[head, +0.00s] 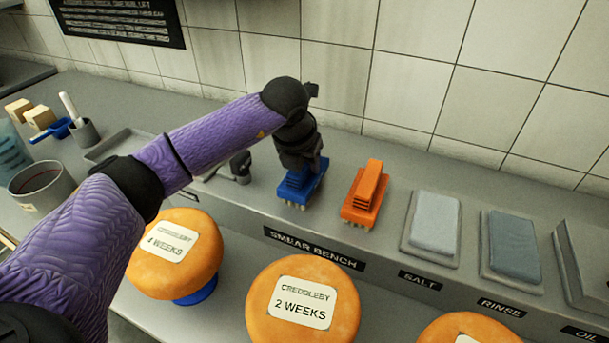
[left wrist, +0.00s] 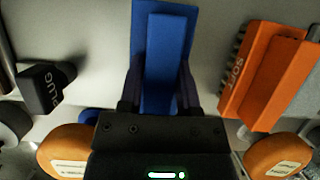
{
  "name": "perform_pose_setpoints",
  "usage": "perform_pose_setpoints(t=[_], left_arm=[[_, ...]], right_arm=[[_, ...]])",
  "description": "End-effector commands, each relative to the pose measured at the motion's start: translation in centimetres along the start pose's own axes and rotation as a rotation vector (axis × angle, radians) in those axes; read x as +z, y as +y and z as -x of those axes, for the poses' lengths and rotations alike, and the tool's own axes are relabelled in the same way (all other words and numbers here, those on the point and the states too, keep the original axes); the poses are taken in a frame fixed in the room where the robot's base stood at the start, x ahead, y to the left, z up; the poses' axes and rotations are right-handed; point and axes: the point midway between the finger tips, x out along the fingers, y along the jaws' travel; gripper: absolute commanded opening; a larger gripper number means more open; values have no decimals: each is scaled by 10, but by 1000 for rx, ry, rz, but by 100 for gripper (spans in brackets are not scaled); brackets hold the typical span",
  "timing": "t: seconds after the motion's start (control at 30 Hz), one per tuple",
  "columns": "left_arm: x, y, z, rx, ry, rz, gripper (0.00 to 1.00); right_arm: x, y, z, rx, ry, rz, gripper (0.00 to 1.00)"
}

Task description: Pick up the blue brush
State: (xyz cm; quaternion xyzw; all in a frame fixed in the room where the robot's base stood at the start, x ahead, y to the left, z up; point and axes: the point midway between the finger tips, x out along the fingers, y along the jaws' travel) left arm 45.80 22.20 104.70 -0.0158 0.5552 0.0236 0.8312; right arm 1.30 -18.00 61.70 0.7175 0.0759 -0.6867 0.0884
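The blue brush (head: 296,190) is on the raised grey bench, left of an orange brush. My left gripper (head: 303,163) is over it from above. In the left wrist view the blue brush (left wrist: 166,45) lies straight ahead, and the two dark fingers of my left gripper (left wrist: 160,92) stand close against both sides of its raised handle, with no clear gap. The brush looks level, its bristles at or very near the bench top. The fingers hide part of the handle. My right gripper is not in view.
The orange brush (head: 365,194) stands just right. Beyond it are grey blocks on trays (head: 433,222). Orange cheese wheels (head: 303,300) stand in front, lower down. A small dark stamp-like tool (head: 241,167) lies left of the blue brush. The tiled wall rises behind.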

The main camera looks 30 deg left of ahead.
Motion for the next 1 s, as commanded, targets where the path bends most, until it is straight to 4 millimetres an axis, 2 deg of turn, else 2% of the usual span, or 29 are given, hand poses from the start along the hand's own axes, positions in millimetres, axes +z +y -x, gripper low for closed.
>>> perform_pose_setpoints(t=[0.03, 0.17, 0.57, 0.67, 0.8, 0.9, 1.0], left_arm=[[0, 0, 0, 1, 1, 0, 29], [0, 0, 0, 1, 1, 0, 1], [2, 0, 4, 1, 0, 0, 0], [10, 0, 22, 0, -5, 1, 0], [26, 0, 60, -1, -6, 1, 0], [34, 0, 80, 0, -4, 1, 0], [39, 0, 92, 0, -2, 0, 0]], right_arm=[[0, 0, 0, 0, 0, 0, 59], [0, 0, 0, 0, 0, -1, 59], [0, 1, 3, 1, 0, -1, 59], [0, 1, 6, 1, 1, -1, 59], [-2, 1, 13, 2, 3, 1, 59], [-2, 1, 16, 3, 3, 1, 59], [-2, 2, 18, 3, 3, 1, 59]])
